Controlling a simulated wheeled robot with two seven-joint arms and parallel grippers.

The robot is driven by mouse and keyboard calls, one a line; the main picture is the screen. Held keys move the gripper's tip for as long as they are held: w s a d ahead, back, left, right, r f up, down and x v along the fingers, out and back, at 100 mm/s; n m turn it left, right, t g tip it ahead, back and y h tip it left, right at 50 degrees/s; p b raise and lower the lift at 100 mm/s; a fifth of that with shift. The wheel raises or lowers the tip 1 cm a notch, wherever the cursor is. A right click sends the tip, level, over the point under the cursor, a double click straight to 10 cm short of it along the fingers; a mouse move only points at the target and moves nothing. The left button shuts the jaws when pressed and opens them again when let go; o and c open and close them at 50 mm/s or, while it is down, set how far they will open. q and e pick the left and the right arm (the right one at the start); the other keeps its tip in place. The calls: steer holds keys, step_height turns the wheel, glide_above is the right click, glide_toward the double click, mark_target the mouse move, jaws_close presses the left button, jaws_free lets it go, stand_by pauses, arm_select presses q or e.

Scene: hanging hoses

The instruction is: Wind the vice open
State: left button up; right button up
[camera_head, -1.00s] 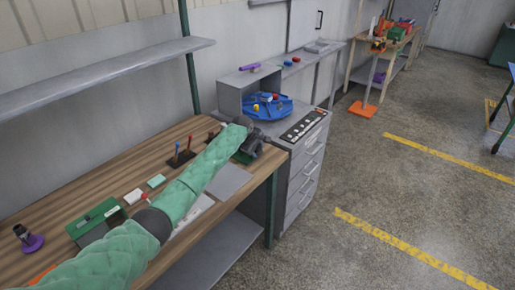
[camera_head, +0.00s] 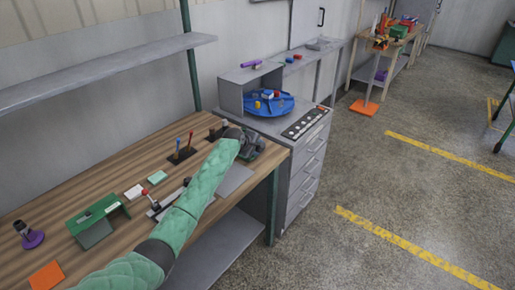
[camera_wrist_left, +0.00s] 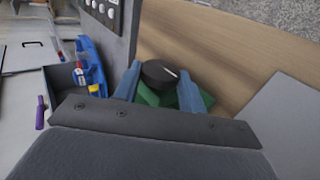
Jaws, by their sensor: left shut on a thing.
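My left arm reaches in from the lower left in the head view, and its dark gripper (camera_head: 238,140) is over the right end of the wooden bench. In the left wrist view, the two blue fingers of my left gripper (camera_wrist_left: 160,74) are shut on a round black knob (camera_wrist_left: 158,70) with a white mark. Under the knob is the green body of the vice (camera_wrist_left: 206,98), partly hidden by the fingers. In the head view the vice is mostly hidden behind the gripper. My right gripper is in neither view.
The wooden bench (camera_head: 120,172) holds a green box-like stand (camera_head: 98,217), a purple-based object (camera_head: 32,240), an orange sheet (camera_head: 46,276) and a grey plate (camera_head: 236,180). A drawer cabinet (camera_head: 308,165) stands right of the bench, with a blue tray (camera_head: 270,106) on top.

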arm_select(q)
steer(key=shift+f, duration=0.1)
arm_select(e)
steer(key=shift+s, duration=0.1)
arm_select(q)
steer(key=o, duration=1)
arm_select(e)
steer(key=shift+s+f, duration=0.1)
arm_select(q)
steer(key=shift+s, duration=0.1)
steer(key=shift+s+a+r, duration=0.15)
steer(key=shift+r, duration=0.1)
steer(key=shift+b+v, duration=1.1)
steer(key=shift+v, duration=2.45)
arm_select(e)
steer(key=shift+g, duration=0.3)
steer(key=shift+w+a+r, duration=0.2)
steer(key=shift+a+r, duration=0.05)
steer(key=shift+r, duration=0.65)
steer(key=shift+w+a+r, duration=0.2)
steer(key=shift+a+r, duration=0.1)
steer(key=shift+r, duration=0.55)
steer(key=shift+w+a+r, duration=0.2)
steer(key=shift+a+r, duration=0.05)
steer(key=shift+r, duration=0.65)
